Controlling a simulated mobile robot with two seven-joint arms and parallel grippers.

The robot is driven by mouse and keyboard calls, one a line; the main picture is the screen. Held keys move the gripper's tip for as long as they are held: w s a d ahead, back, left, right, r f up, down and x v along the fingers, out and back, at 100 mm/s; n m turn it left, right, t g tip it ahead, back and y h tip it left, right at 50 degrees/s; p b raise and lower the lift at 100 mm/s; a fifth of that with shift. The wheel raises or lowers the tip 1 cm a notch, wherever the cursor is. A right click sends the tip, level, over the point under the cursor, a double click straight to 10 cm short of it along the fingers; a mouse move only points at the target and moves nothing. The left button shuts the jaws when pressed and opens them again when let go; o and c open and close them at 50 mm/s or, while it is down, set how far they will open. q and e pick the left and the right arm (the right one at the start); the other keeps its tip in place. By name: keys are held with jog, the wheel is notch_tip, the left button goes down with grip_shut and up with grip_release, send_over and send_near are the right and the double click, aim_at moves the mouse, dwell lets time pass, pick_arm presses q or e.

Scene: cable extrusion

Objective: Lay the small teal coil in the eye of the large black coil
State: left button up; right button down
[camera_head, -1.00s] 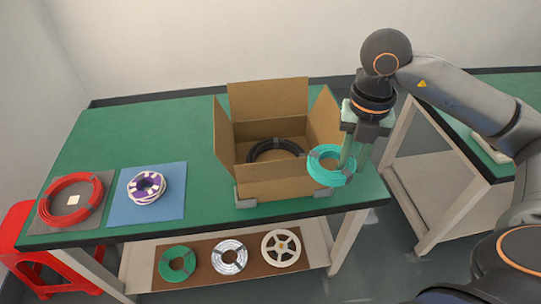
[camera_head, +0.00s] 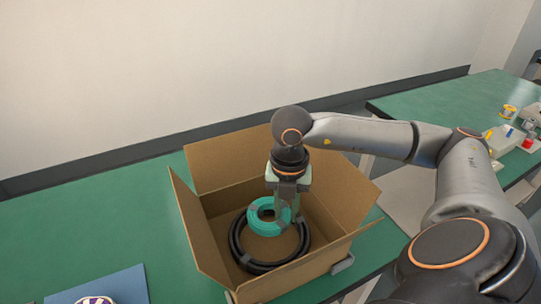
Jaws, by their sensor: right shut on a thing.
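The small teal coil (camera_head: 256,222) is inside the cardboard box, held by my right gripper (camera_head: 285,214). The gripper points down and is shut on the coil's right side. The large black coil (camera_head: 247,265) lies on the box floor. In this view the teal coil overlaps the black coil's far part and eye. I cannot tell whether the teal coil is touching the floor or held above it. The fingertips are partly hidden by the coil. My left gripper is not in view.
The open cardboard box (camera_head: 207,250) stands on the green table (camera_head: 110,222) with its flaps spread outward. A blue mat (camera_head: 128,284) with a purple and white spool (camera_head: 95,300) is at bottom left. Another green table (camera_head: 425,108) with small items is at right.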

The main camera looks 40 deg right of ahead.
aim_at(285, 243)
notch_tip(285, 243, down, 8)
jog(key=shift+f+b, duration=0.1)
jog(key=shift+b, duration=0.25)
jog(key=shift+f, duration=0.1)
jog(key=c, duration=0.7)
grip_release()
notch_tip(285, 243, up, 12)
jog(key=shift+r+p, duration=0.15)
jog(key=shift+p, duration=0.5)
